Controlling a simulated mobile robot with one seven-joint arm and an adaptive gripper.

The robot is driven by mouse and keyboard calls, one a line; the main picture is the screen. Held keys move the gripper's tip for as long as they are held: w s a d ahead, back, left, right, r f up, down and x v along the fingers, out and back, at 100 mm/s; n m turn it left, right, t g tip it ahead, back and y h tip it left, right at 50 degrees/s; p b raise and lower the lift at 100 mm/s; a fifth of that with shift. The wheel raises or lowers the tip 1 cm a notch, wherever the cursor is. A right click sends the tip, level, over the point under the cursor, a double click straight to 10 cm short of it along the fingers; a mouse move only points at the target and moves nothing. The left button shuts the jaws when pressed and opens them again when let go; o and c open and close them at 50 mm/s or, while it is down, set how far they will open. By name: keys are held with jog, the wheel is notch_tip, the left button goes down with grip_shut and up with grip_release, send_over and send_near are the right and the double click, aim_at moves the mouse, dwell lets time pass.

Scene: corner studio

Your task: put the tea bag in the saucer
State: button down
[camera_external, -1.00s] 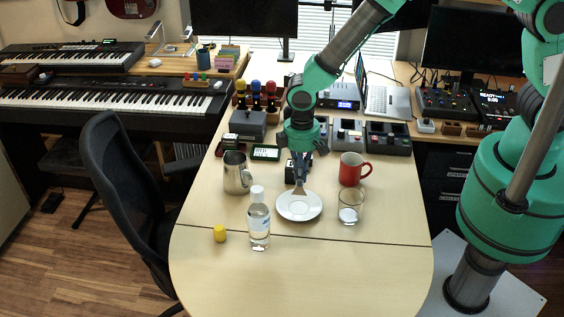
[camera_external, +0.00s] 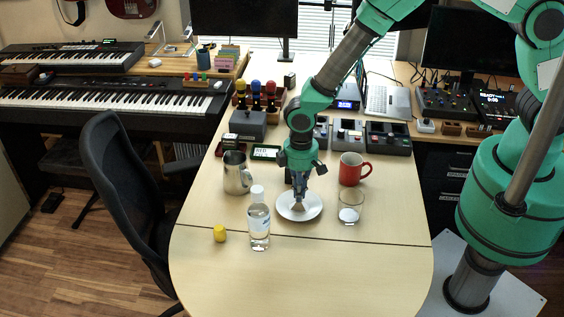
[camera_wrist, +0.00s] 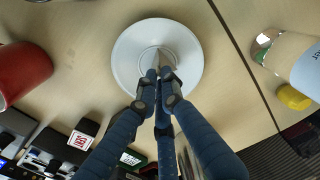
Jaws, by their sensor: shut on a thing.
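The white saucer (camera_external: 312,209) lies on the table, between the clear bottle and the drinking glass. It fills the upper middle of the wrist view (camera_wrist: 130,72). My gripper (camera_external: 299,198) points down over the saucer and is shut on the tea bag (camera_external: 298,207). The tea bag is a small beige-grey piece below the fingertips, over the saucer's middle. In the wrist view the fingers (camera_wrist: 158,78) meet over the saucer's centre and hide most of the tea bag. I cannot tell whether the tea bag touches the saucer.
A red mug (camera_external: 351,170) and a drinking glass (camera_external: 350,206) stand right of the saucer. A clear bottle (camera_external: 259,222), a metal pitcher (camera_external: 235,175) and a yellow cap (camera_external: 220,233) are to its left. Switch boxes (camera_external: 345,134) stand behind. The table's front is clear.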

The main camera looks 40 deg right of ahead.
jog(key=shift+f, duration=0.25)
jog(key=shift+f, duration=0.2)
jog(key=c, duration=1.9)
grip_release()
jog(key=shift+r, duration=0.2)
notch_tip(320, 180, up, 12)
jog(key=shift+p, duration=0.9)
